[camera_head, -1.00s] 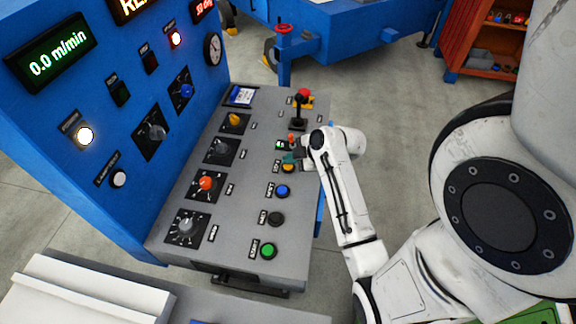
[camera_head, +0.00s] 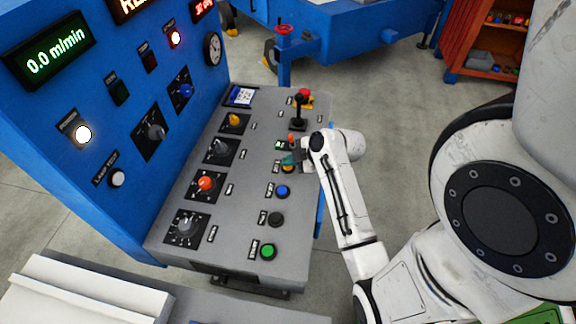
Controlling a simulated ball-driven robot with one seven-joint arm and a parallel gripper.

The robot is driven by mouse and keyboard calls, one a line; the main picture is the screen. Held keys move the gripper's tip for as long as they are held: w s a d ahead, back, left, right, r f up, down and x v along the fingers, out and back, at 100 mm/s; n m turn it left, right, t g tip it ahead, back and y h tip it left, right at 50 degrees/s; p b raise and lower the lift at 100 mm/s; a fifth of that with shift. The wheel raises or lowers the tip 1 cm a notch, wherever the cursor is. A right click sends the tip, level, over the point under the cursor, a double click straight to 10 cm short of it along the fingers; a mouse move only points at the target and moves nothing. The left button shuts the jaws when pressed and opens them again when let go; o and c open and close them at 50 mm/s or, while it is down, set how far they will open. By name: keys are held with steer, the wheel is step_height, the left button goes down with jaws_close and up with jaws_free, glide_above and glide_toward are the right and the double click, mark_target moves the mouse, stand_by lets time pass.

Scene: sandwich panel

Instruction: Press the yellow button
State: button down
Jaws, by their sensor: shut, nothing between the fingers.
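The yellow button (camera_head: 288,169) is on the grey sloped panel (camera_head: 262,115), in the right-hand column of buttons, just above the blue button (camera_head: 282,191). Only a small part of it shows; my gripper covers the rest. My gripper (camera_head: 287,160) is shut and empty, with its teal fingertips over or right at the yellow button. I cannot tell whether the tips touch it or whether it is pressed down.
A black button (camera_head: 275,219) and a green button (camera_head: 268,251) lie lower in the column. A black joystick (camera_head: 298,115) and a red button (camera_head: 304,94) stand above my gripper. An orange toggle (camera_head: 291,139) is close by. Knobs line the panel's left side.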

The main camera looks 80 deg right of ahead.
mark_target(291, 168)
steer(key=shift+f, duration=0.2)
stand_by(0.4)
steer(key=shift+r+p, duration=0.6)
steer(key=shift+r, duration=0.25)
steer(key=shift+r, duration=0.1)
step_height(291, 168, up, 5)
steer(key=p, duration=0.4)
stand_by(0.6)
